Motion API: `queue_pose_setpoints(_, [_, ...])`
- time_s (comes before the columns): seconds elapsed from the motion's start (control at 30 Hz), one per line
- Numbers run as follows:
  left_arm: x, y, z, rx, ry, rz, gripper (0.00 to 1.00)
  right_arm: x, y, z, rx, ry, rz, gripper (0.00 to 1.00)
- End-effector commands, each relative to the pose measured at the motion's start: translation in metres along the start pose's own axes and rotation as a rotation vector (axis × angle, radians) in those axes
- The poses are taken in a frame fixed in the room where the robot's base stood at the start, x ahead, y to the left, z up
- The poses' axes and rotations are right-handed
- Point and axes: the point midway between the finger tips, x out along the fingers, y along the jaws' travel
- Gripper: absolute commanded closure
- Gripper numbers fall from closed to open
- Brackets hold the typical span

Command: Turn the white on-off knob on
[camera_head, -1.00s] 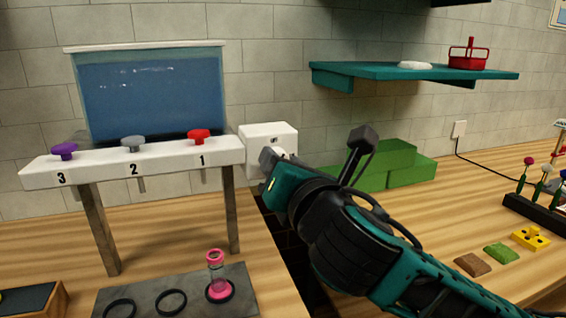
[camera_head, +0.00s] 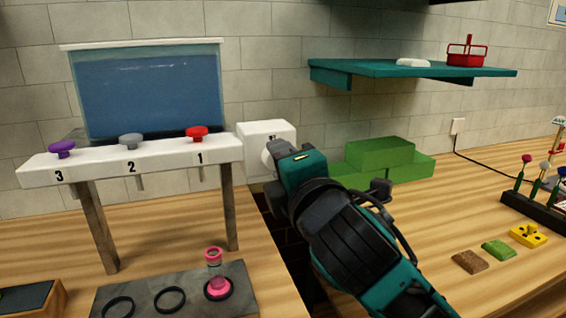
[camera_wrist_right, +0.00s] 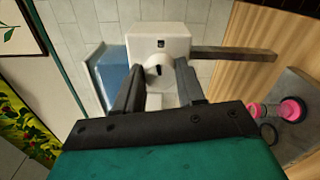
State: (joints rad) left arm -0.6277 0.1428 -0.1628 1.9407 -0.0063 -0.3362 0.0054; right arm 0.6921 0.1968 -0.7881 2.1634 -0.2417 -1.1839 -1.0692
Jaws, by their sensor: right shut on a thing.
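A dark mark shows on the knob's face. In the head view the wrist of my right gripper (camera_head: 277,160) hides most of the knob, with only a pale edge showing. The box also shows in the right wrist view (camera_wrist_right: 172,38). My left gripper is not in view.
Left of the box stands a water tank (camera_head: 150,92) over a white rail (camera_head: 100,164) with purple, grey and red taps. A pink-rimmed vial (camera_head: 215,272) stands on a grey plate below. Green blocks (camera_head: 385,160) lie right of my arm, under a teal shelf (camera_head: 410,69).

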Motion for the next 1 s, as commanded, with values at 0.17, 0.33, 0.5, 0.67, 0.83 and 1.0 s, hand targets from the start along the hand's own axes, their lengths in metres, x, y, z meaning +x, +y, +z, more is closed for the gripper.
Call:
queue_pose_setpoints(0.17, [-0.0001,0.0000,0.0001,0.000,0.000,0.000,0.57,0.0001,-0.0001,0.0000,0.110,0.000,0.001,0.92])
queue_pose_setpoints(0.33, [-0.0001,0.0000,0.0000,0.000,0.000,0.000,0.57,0.0001,-0.0005,0.0002,0.174,-0.001,0.000,0.92])
queue_pose_setpoints(0.5, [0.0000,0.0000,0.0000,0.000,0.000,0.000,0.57,0.0001,-0.0006,0.0001,0.208,-0.001,0.001,0.92])
queue_pose_setpoints(0.67, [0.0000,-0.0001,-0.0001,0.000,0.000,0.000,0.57,0.0001,-0.0005,0.0001,0.218,-0.001,0.001,0.92])
queue_pose_setpoints(0.83, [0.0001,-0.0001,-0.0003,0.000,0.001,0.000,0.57,0.0001,-0.0004,0.0000,0.219,0.000,0.001,0.92])
queue_pose_setpoints(1.0, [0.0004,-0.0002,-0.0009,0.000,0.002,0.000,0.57,0.0001,-0.0003,-0.0001,0.219,0.000,0.001,0.58])
